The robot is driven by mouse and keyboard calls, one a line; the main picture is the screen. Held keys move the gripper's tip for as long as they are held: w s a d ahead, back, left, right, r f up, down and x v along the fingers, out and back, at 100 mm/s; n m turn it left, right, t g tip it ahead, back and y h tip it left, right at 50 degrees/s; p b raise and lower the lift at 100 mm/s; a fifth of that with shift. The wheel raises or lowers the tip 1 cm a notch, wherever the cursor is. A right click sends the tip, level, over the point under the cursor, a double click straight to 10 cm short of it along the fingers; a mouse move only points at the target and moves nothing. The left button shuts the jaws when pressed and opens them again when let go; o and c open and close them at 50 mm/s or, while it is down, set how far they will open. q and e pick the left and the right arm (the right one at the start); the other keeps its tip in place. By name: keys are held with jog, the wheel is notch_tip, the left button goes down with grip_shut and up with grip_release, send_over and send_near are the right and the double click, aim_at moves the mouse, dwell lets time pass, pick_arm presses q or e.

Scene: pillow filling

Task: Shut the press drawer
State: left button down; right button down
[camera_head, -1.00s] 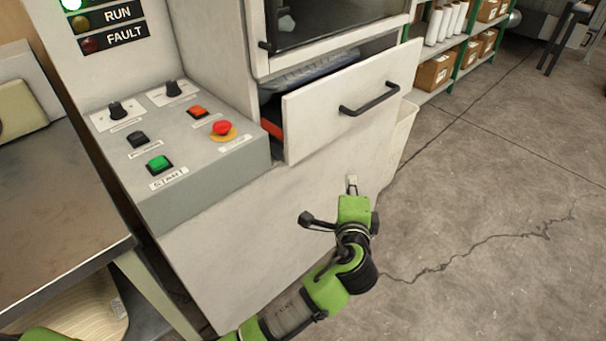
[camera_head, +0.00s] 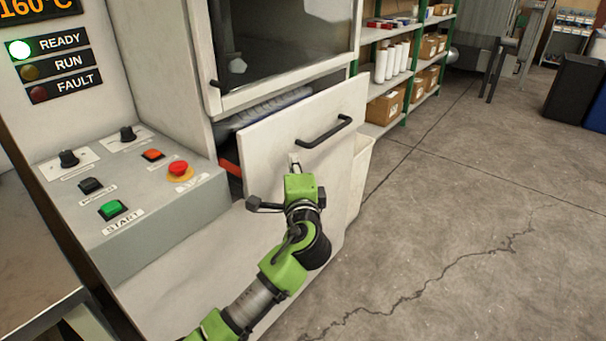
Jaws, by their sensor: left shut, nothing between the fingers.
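The press drawer (camera_head: 263,148) stands pulled out of the press, with its pale front panel apart from the press body. A dark bar handle (camera_head: 324,132) runs across the upper part of the panel. Through the gap above the panel a greyish, wrinkled item (camera_head: 262,106) shows inside the drawer. My left gripper (camera_head: 294,160) is shut and empty. It is in front of the drawer panel, just below and left of the handle in the picture; I cannot tell whether it touches the panel. My right gripper is not in view.
A control panel (camera_head: 150,215) with knobs, a green start button and a red stop button juts out left of the drawer. A pale bin (camera_head: 358,180) stands right of the press. Shelves with boxes (camera_head: 385,108) stand behind. The floor at right is clear.

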aim_at(274, 159)
pick_arm(q)
jog(key=shift+w+a, duration=0.45)
jog(key=shift+a, duration=0.2)
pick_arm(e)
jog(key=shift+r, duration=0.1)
pick_arm(q)
jog(key=shift+a, duration=0.1)
